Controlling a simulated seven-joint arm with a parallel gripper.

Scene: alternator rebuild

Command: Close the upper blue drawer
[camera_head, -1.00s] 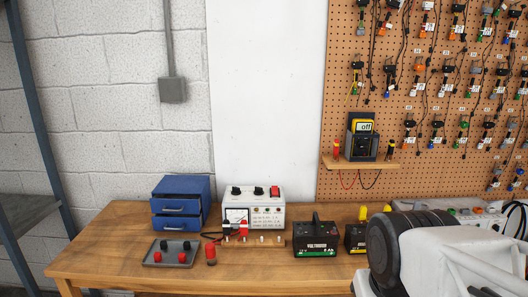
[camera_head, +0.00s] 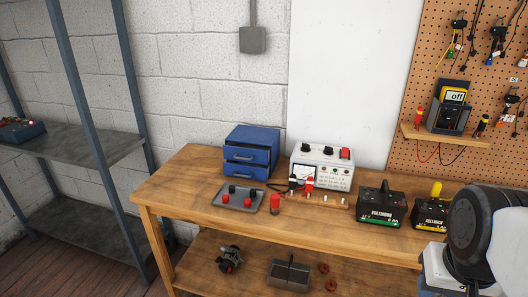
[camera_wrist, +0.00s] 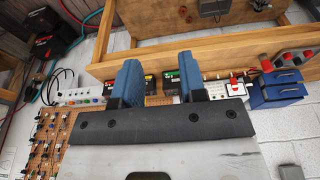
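A small blue cabinet (camera_head: 260,136) with two drawers stands at the back left of the workbench. Its upper blue drawer (camera_head: 246,156) has a light handle, and a dark gap shows above its front. How far it stands out is hard to tell. The lower drawer (camera_head: 244,171) is beneath it. In the wrist view the cabinet (camera_wrist: 285,118) appears upside down at the right edge. My gripper (camera_wrist: 159,82) has two blue fingers apart with nothing between them, well away from the cabinet. The head view shows my arm at the right, not the fingertips.
A grey tray (camera_head: 219,204) with red and black knobs sits in front of the cabinet, with a red cylinder (camera_head: 275,204) nearby. A white test unit (camera_head: 335,174) is right of the cabinet. Black boxes (camera_head: 381,207) stand farther right. A metal shelf (camera_head: 75,145) is at left.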

